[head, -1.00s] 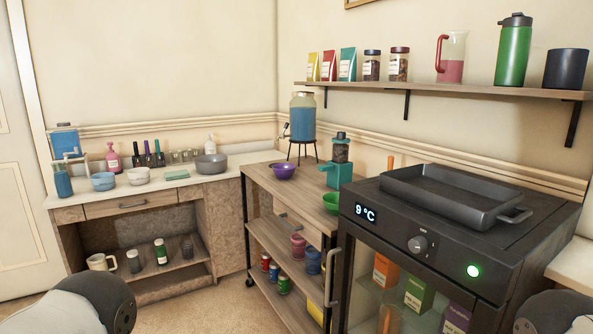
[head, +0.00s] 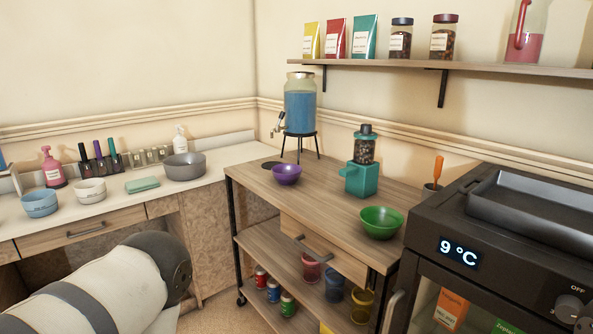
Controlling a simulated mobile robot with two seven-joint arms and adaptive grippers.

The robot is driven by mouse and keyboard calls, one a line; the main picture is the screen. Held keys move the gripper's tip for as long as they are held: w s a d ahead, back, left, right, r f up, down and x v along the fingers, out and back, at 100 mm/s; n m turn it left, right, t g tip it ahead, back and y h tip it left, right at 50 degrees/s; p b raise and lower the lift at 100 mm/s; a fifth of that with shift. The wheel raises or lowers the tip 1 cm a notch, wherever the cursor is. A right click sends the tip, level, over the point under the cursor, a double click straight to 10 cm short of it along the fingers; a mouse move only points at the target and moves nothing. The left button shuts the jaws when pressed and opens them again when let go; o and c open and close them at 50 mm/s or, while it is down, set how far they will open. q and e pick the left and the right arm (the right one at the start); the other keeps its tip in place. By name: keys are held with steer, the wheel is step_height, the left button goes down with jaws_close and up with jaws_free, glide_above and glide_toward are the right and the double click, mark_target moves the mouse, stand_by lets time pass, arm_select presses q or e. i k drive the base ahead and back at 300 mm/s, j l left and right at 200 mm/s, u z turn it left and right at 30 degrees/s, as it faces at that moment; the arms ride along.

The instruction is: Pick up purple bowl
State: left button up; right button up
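The purple bowl (head: 286,175) stands upright on the wooden cart top (head: 325,205), just in front of the blue drink dispenser (head: 300,105). It looks empty, and nothing touches it from my side. My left arm comes in at the lower left, short of the cart and well below the bowl. Only its arm links show. Neither my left gripper nor my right gripper is in view.
A teal grinder (head: 362,170) and a green bowl (head: 381,222) stand to the right of the bowl. A black fridge (head: 500,235) with a tray on top is at the right. A grey bowl (head: 184,166) sits on the left counter (head: 130,197). A shelf (head: 400,68) hangs above.

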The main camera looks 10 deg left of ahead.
mark_target(287, 175)
steer(key=i+j+z, duration=0.15)
steer(key=j, duration=0.2)
steer(key=i+j+z, duration=0.1)
steer(key=j, duration=0.2)
steer(key=i+j+z, duration=0.15)
steer(key=j, duration=0.2)
steer(key=i+j+z, duration=0.1)
steer(key=j, duration=0.3)
